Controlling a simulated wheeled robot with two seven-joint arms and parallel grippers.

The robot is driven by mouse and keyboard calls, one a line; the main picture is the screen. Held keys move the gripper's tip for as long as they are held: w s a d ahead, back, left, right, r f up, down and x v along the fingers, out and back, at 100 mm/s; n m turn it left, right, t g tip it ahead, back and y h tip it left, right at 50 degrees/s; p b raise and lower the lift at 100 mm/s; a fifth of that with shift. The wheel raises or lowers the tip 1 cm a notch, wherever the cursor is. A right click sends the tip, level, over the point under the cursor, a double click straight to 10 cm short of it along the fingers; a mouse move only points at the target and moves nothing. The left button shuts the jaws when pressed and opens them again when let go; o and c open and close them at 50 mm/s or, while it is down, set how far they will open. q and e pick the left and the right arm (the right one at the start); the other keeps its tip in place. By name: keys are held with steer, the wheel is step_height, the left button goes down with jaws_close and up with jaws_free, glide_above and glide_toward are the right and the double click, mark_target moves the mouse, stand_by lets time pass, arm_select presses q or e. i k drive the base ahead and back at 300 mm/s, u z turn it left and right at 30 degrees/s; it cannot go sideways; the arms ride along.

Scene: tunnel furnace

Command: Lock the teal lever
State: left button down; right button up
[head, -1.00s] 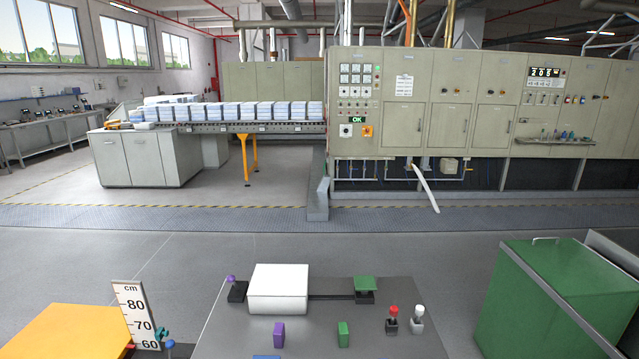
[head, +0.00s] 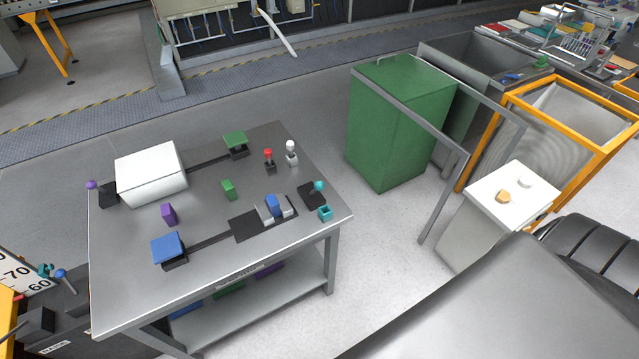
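A teal ball knob (head: 319,186) sits on a black base (head: 312,197) at the right side of the grey metal table (head: 215,265). I take it for the teal lever; its stem is too small to make out well. A small teal square bracket (head: 325,213) is just in front of the base, apart from the knob, near the table's right front corner. Another teal knob (head: 45,270) shows at the far left by the height scale. Neither gripper is in view.
A green bin (head: 400,120) and white pedestal (head: 480,225) stand right. Open floor lies between.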

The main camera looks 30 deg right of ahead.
mark_target(318, 186)
steer(key=k, duration=1.35)
steer(key=u, duration=0.7)
steer(key=i, duration=1.25)
steer(key=z, duration=0.65)
